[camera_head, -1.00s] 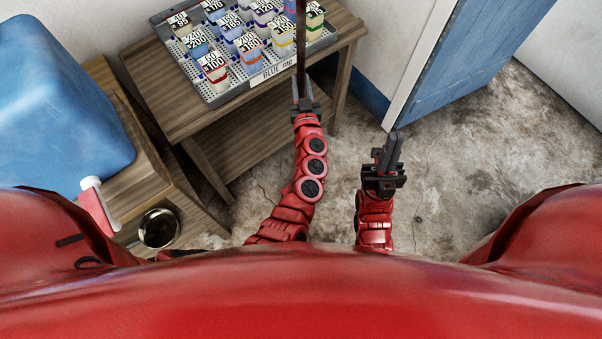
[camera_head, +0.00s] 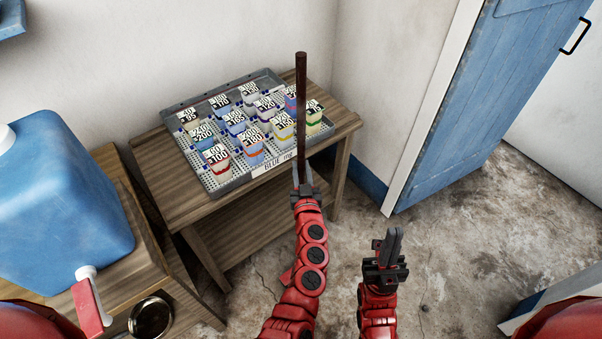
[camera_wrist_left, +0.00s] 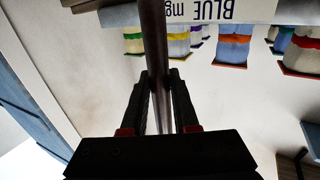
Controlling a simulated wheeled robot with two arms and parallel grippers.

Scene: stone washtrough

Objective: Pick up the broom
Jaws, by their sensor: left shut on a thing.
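The broom shows as a dark brown upright stick (camera_head: 301,105) in the head view, in front of the tray table. Its lower end and any bristles are hidden. My left gripper (camera_head: 302,178) is shut on the stick. The left wrist view shows the stick (camera_wrist_left: 154,40) running between the two dark fingers of my left gripper (camera_wrist_left: 160,90). My right gripper (camera_head: 392,243) is to the right and lower, over the floor, with nothing in it. Its fingers appear close together.
A wooden table (camera_head: 160,155) bears a grey perforated tray (camera_head: 205,182) with several labelled cups, close behind the stick. A blue canister (camera_head: 60,200) stands on a wooden surface at left. A blue door (camera_head: 490,110) is at right. Concrete floor (camera_head: 450,260) is clear at right.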

